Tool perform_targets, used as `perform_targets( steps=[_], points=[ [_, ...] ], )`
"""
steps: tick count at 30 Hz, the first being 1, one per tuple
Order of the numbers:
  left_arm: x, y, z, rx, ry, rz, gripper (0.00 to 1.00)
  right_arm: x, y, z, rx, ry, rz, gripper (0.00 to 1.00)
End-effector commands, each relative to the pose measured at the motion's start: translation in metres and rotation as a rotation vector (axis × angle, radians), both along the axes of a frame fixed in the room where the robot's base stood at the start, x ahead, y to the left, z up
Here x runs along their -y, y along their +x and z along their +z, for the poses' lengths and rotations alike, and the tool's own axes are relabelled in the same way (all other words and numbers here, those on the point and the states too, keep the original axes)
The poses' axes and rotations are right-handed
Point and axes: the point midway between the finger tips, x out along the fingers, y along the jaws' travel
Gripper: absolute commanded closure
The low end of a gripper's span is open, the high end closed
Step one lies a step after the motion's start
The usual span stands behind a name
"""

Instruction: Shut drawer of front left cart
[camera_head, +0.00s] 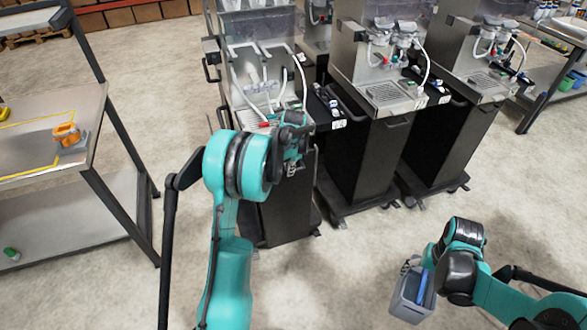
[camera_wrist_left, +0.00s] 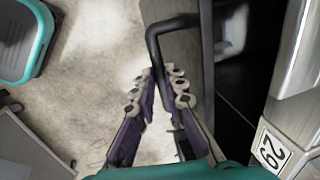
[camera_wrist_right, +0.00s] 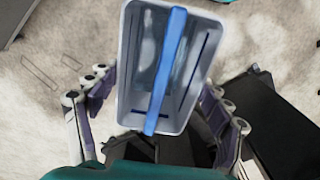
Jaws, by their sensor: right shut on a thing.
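The front left cart (camera_head: 283,205) is black with a steel dispenser on top. My left gripper (camera_head: 292,150) is at its front and hides part of it. In the left wrist view, the fingers of my left gripper (camera_wrist_left: 160,72) are apart. A bent black handle (camera_wrist_left: 152,45) runs down between or just beyond them; contact cannot be told. The drawer and how far it stands out are not clear. My right gripper (camera_wrist_right: 160,88) is shut on a grey bin (camera_wrist_right: 124,95) with a blue handle. The bin (camera_head: 408,308) hangs above the floor, away from the carts.
More carts stand right of the front left one, including a middle cart (camera_head: 363,160) and a right cart (camera_head: 450,140). A shelf table (camera_head: 90,110) with an orange item (camera_head: 68,134) stands left. Floor before the carts is clear.

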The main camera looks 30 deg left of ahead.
Motion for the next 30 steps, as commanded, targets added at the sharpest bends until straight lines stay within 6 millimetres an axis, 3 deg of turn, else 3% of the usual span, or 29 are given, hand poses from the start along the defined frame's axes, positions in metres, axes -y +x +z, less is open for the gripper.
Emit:
perform_targets(
  steps=[6,15,24,25,26,27,30],
  points=[
    [-0.003,0.003,0.000,0.000,0.000,0.001,1.00,0.000,0.000,0.001,0.000,0.000,0.000,0.81],
    [-0.036,0.031,0.001,0.001,0.001,0.000,1.00,0.000,0.000,0.007,0.000,0.000,0.000,0.81],
    [-0.037,0.032,0.000,0.000,0.000,-0.001,1.00,0.000,0.000,0.006,0.000,0.000,0.000,0.81],
    [-0.037,0.032,0.000,0.000,0.000,-0.001,0.81,0.000,0.000,0.006,0.000,0.000,0.000,0.81],
    [-0.037,0.032,0.000,0.000,0.000,-0.001,0.73,0.000,0.000,0.006,0.000,0.000,0.000,0.81],
    [-0.037,0.032,0.000,0.000,0.000,-0.001,0.68,0.000,0.000,0.006,0.000,0.000,0.000,0.81],
    [-0.037,0.032,0.000,0.000,0.000,0.000,0.68,0.000,0.000,0.006,0.000,0.000,0.000,0.81]
  ],
)
